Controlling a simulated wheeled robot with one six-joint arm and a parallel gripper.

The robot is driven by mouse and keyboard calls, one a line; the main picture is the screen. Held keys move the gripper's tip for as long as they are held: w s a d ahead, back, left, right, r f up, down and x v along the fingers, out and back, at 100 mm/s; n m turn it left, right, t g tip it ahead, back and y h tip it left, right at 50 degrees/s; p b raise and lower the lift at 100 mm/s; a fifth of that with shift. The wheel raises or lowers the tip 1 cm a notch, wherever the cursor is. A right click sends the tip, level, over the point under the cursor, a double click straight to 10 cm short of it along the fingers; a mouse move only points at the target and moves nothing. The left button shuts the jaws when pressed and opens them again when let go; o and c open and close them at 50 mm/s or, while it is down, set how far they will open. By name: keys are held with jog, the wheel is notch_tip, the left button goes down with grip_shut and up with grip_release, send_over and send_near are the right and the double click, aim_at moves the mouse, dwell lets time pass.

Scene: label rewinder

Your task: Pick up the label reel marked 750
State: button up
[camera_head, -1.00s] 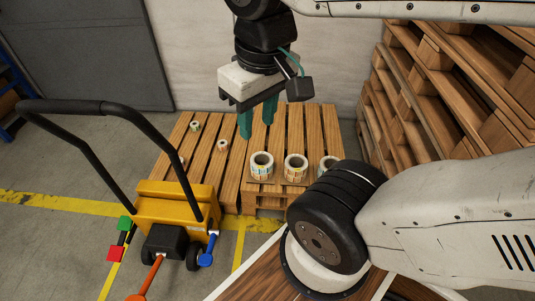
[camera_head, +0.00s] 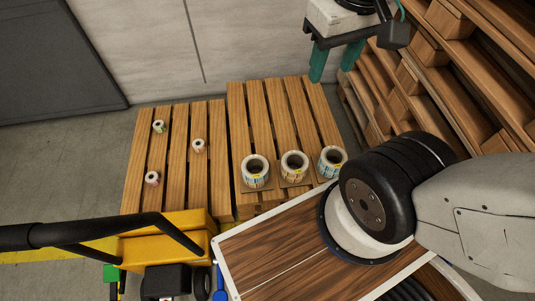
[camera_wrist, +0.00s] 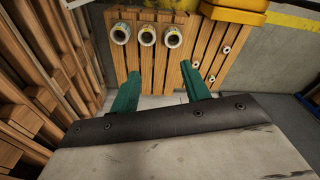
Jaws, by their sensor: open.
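Three larger label reels stand in a row on the front part of a wooden pallet: a left reel (camera_head: 255,171), a middle reel (camera_head: 294,166) and a right reel (camera_head: 332,161).
Three small reels (camera_head: 159,126) (camera_head: 198,146) (camera_head: 152,178) lie on the left pallet (camera_head: 176,200). Stacked pallets (camera_head: 465,75) rise at the right. A yellow cart (camera_head: 165,222) with a black handle stands in front at the left. A wall closes the back.

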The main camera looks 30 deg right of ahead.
jog(key=w+f+m, duration=0.1)
jog(key=w+f, duration=0.2)
jog(key=w, duration=0.6)
jog(key=m, duration=0.2)
send_over(266, 166)
jog(key=w+d, duration=0.1)
jog(key=w, duration=0.1)
notch_tip(266, 166, down, 16)
notch_tip(266, 166, down, 7)
jog(key=w+m+g, duration=0.1)
jog(key=w, duration=0.2)
jog(key=s+f+m, duration=0.1)
jog(key=f, duration=1.2)
jog(key=s+f+m, duration=0.1)
jog(key=s+f, duration=0.1)
jog(key=f, duration=1.2)
jog(key=s+f+m, duration=0.1)
jog(key=s+f, duration=0.1)
jog(key=f, duration=1.1)
jog(key=shift+a+f, duration=0.15)
jog(key=shift+a, duration=0.2)
jog(key=f, duration=0.5)
jog(key=shift+a+f, duration=0.2)
grip_shut()
